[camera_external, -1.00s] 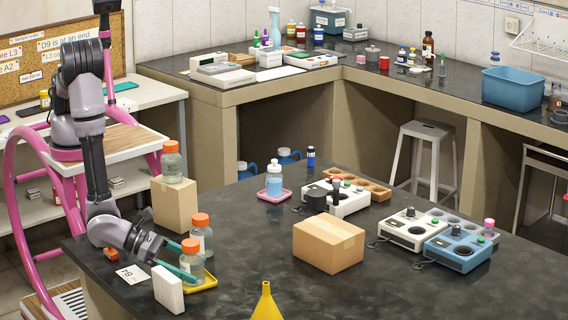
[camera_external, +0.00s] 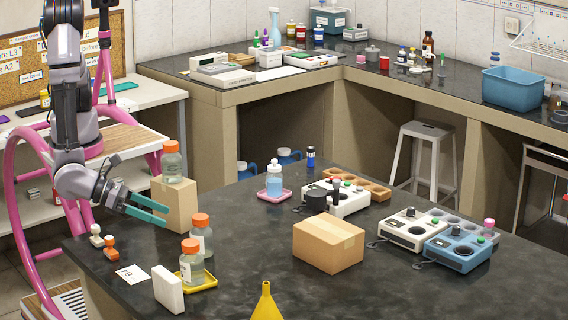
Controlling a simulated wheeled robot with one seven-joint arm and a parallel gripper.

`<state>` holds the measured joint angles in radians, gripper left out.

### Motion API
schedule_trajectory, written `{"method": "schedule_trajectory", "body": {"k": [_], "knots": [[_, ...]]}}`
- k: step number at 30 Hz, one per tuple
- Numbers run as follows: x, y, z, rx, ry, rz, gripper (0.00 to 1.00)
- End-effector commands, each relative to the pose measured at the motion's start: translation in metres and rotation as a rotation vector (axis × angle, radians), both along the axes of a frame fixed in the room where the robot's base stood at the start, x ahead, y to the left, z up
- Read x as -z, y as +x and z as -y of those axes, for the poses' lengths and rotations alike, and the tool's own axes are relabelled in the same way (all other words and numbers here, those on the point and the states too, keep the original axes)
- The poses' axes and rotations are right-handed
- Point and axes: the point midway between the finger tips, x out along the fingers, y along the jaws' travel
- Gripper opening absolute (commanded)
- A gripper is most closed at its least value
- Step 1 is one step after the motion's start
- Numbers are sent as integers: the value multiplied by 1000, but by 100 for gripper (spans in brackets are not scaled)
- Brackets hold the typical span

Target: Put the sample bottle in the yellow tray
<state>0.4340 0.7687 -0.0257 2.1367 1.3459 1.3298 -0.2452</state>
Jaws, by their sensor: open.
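A clear bottle (camera_external: 192,265) with an orange cap and a pale label stands upright in the yellow tray (camera_external: 209,281), at the near left of the dark bench. A similar orange-capped bottle (camera_external: 202,238) stands just behind it. A third (camera_external: 172,166) stands on a tall cardboard box (camera_external: 175,203). I cannot read the labels to tell which is the sample bottle. My gripper (camera_external: 165,215) is open and empty, with its teal fingers in front of the tall box. It is up and left of the yellow tray, apart from the bottle in it.
A white block (camera_external: 168,289) stands left of the tray, near a small card (camera_external: 132,274) and two stampers (camera_external: 110,246). A yellow funnel (camera_external: 266,303) and a cardboard box (camera_external: 328,243) are to the right. A white-capped bottle (camera_external: 274,182) stands on a pink tray (camera_external: 274,195).

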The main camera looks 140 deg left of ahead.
Motion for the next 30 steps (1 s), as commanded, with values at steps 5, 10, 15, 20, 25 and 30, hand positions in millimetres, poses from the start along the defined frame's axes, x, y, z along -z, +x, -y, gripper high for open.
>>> {"method": "schedule_trajectory", "body": {"k": [5, 10, 15, 20, 25, 30], "knots": [[-95, -35, -54, -287, -187, 120, 100], [-160, -86, -91, -531, -401, 230, 100], [-209, -144, -111, -739, -646, 346, 100], [-245, -197, -115, -895, -903, 464, 100], [-275, -247, -107, -1010, -1194, 593, 100], [-297, -281, -94, -1064, -1439, 695, 100]]}}
